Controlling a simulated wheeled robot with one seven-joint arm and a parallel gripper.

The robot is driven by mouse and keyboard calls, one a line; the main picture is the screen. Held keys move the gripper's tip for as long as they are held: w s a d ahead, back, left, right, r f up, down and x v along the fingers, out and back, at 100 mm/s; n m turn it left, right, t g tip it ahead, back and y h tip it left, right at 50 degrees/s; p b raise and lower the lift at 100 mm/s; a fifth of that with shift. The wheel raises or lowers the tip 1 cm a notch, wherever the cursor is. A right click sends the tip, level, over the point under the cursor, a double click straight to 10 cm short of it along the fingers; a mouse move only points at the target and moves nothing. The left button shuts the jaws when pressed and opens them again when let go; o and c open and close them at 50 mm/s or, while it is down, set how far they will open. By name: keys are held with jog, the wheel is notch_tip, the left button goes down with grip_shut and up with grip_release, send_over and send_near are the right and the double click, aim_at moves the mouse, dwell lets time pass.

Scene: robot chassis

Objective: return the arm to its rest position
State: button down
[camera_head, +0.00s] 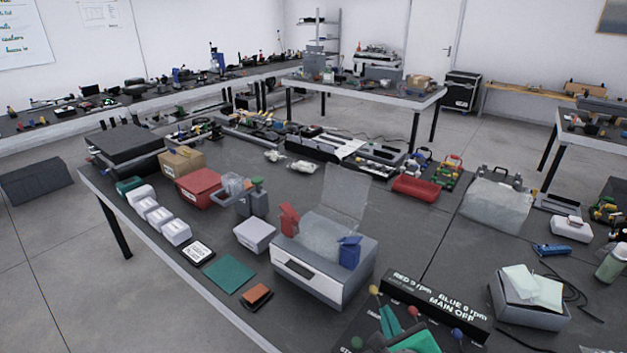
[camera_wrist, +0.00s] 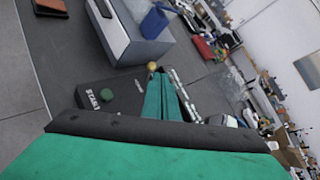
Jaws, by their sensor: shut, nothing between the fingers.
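My gripper (camera_head: 388,318) shows green at the bottom of the head view, low over the front of the workbench. In the wrist view its green fingers (camera_wrist: 160,92) lie together, shut with nothing between them. It is over a dark panel (camera_wrist: 125,88) with coloured knobs. A yellow knob (camera_wrist: 152,66) is close to the fingertips in the picture, and a green knob (camera_wrist: 106,95) is to their left. I cannot tell whether the fingers touch anything. Most of my arm is out of view.
A grey-white machine with a clear raised lid (camera_head: 325,270) is to the left. An open box with papers (camera_head: 530,305) is to the right.

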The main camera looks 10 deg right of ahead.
jog(key=s+a+f+n, duration=1)
jog(key=a+f+n, duration=0.2)
jog(key=f+n, duration=0.25)
jog(key=s+a+n+t+y, duration=0.1)
jog(key=s+a+n, duration=0.4)
jog(key=s+n, duration=0.3)
jog(key=s+a+n+t+y, duration=0.1)
jog(key=s+a+n, duration=0.4)
jog(key=s+n, duration=0.4)
jog(key=s, duration=0.3)
jog(key=shift+s+a+t+y, duration=0.25)
jog(key=shift+s+t+y, duration=0.05)
jog(key=shift+s, duration=0.05)
